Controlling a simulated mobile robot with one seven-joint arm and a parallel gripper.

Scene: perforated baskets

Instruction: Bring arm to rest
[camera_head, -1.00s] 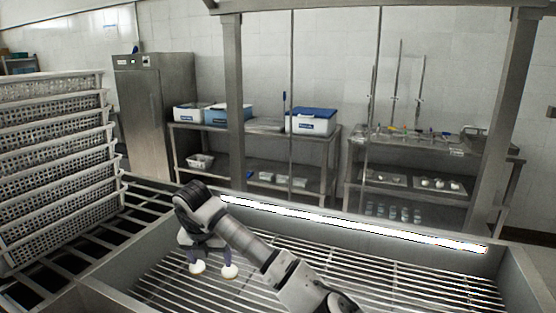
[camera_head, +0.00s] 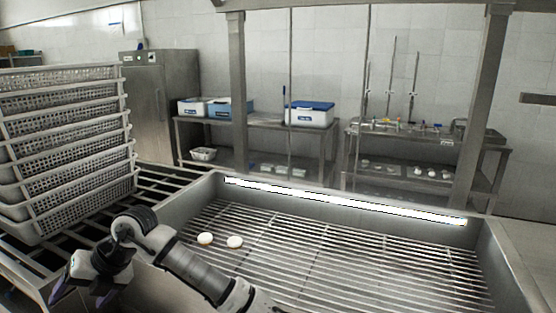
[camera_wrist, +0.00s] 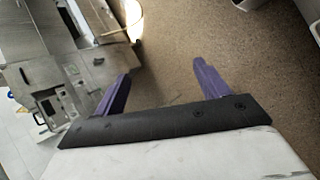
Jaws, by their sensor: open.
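My gripper (camera_head: 80,296) is at the lower left of the head view, past the left wall of the metal sink and low in the picture. In the wrist view my gripper (camera_wrist: 160,88) shows two purple fingers spread wide apart, with nothing between them. Two round white items lie side by side on the slatted grate of the sink: the left one (camera_head: 205,239) and the right one (camera_head: 234,242). My gripper is apart from both of them.
A stack of white perforated baskets (camera_head: 70,150) stands at the left on a slatted rack (camera_head: 160,178). The metal sink (camera_head: 340,205) has a mostly bare grate. Shelves with boxes (camera_head: 310,114) stand behind it. The wrist view shows brown floor (camera_wrist: 200,40).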

